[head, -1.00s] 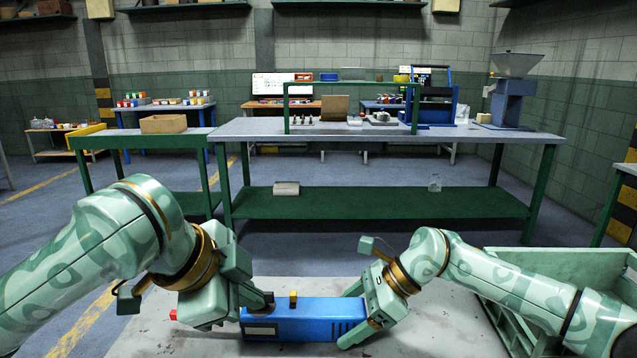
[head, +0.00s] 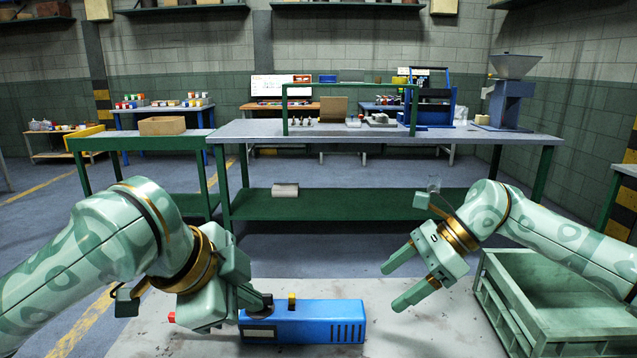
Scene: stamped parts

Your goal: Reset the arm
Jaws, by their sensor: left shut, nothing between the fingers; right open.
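My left gripper (head: 250,300) is at the left end of a blue box-shaped device (head: 318,322) on the grey table in front of me. Its fingers are shut with nothing between them, and the fingertips are partly hidden behind the gripper body and the device. The device has dark vent slots on its right side, a small yellow part on top, and a red part (head: 172,317) shows left of my gripper. My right gripper (head: 393,287) is open and empty, raised above the table to the right of the device and apart from it.
A green crate (head: 497,316) stands at the right, under my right arm, and looks empty. The grey table (head: 420,335) is bare between the device and the crate. Farther back, a long workbench (head: 230,132) holds a green frame, small parts and a blue machine.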

